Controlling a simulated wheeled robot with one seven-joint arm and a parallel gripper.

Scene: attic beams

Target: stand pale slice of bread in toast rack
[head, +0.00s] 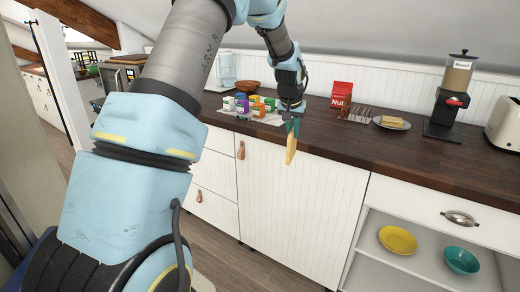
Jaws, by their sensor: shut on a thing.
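My gripper (293,128) points down near the front edge of the counter and is shut on the pale slice of bread (291,150). The slice hangs below the fingers, upright and seen nearly edge-on, in front of the cabinet. The toast rack (356,114) stands on the dark counter to the right of my gripper and farther back, apart from the slice. It is small in this view, and I cannot tell its slots apart clearly.
A plate (405,126) with a yellowish block on it is right of the rack. A red nut packet (341,95) stands behind the rack. Several colored boxes (256,105) are left of my gripper. A coffee grinder (448,105) and toaster (505,124) are farther right. The front counter (355,148) is clear.

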